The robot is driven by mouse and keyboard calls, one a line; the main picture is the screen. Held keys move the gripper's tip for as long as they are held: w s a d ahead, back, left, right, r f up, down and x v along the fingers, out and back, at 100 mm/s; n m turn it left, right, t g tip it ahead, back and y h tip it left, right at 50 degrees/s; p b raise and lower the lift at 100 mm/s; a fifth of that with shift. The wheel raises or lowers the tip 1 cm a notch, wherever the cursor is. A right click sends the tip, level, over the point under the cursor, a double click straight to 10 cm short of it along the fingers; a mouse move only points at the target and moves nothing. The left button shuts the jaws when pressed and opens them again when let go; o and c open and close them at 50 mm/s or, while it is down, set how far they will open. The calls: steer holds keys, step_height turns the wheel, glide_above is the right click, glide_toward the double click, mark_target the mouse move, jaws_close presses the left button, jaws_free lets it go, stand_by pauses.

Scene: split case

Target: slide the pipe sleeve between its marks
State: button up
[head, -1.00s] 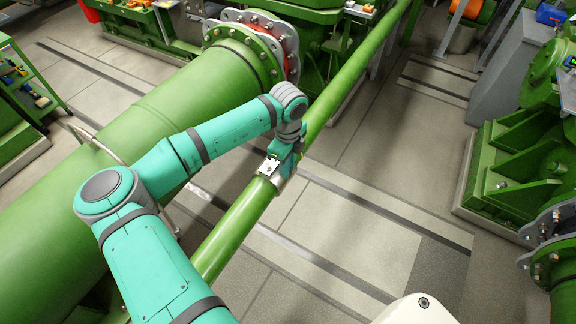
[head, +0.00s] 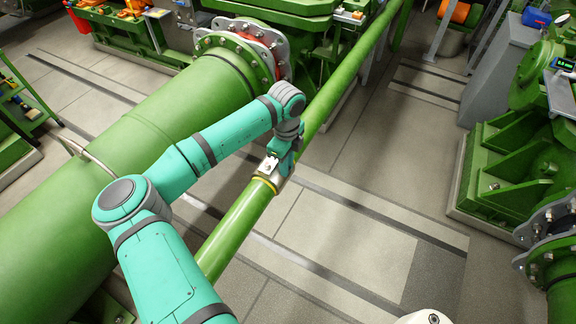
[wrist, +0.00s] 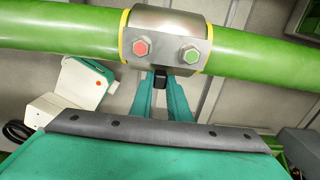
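The pipe sleeve (wrist: 168,22) is a grey metal collar around a green pipe (wrist: 60,33), with one red and one green bolt head on its face. A yellow ring (wrist: 124,36) edges it at the left and another (wrist: 209,48) at the right in the wrist view. In the head view the sleeve (head: 267,167) is partly hidden by my gripper (head: 284,157), and one yellow ring shows at its near end. In the wrist view my gripper's teal fingers (wrist: 162,84) stand on either side of a small black tab below the sleeve and appear closed on it.
A thick green pipe (head: 110,140) with a flange runs along the left, close to my arm. Green machinery (head: 515,160) stands at the right. The grey floor (head: 370,170) between is mostly clear. A white box-like device (wrist: 85,82) shows left in the wrist view.

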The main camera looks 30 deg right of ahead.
steer(key=o, duration=0.4)
steer(key=shift+w, duration=0.1)
steer(key=shift+r, duration=0.1)
step_height(320, 180, up, 11)
steer(key=shift+a+f, duration=0.1)
steer(key=shift+f, duration=0.05)
stand_by(0.5)
